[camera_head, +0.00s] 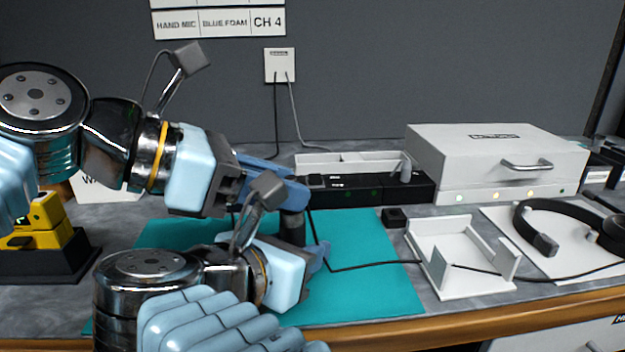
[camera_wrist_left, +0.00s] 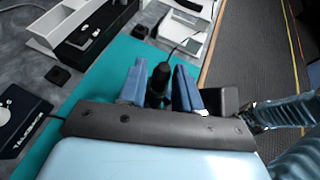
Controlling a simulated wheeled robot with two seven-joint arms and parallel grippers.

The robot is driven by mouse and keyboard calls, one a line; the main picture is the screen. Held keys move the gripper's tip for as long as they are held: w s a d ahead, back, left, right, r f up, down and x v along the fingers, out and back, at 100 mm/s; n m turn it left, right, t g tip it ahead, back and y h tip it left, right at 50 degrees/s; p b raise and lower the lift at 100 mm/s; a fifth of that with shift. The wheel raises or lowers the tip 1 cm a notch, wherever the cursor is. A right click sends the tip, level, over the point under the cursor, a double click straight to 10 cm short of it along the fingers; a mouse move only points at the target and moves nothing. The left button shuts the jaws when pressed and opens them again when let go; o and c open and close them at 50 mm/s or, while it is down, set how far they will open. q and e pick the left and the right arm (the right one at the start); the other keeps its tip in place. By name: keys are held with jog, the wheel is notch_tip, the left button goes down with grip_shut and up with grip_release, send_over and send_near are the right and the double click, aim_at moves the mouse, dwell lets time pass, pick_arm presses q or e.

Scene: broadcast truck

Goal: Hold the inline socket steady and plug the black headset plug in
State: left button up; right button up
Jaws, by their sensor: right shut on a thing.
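My left gripper (camera_head: 290,194) is the higher one, over the teal mat. In the left wrist view its blue fingers (camera_wrist_left: 160,85) stand on either side of a black cylindrical connector (camera_wrist_left: 160,80); whether they press on it is unclear. A dark upright cylinder (camera_head: 292,228) shows below these fingers. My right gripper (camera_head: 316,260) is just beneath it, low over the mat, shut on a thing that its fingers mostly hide. I cannot clearly tell plug from socket, or whether they touch. A thin black cable (camera_head: 375,264) runs from the grippers rightward toward the headset (camera_head: 560,208).
The teal mat (camera_head: 385,290) lies under both grippers. A white open tray (camera_head: 445,285) stands right of it, near the wooden table edge (camera_head: 450,326). A small black block (camera_head: 394,217), black box (camera_head: 355,190) and white case (camera_head: 480,155) stand behind. A yellow device (camera_head: 40,225) is at left.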

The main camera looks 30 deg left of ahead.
pick_arm(q)
jog(key=shift+s+d, duration=0.1)
jog(key=shift+d, duration=0.1)
pick_arm(e)
jog(key=shift+w, duration=0.1)
jog(key=shift+f, duration=0.1)
pick_arm(q)
jog(key=v, duration=1.2)
jog(key=shift+a, duration=0.25)
pick_arm(e)
jog(key=o, duration=1.1)
jog(key=shift+o, duration=0.2)
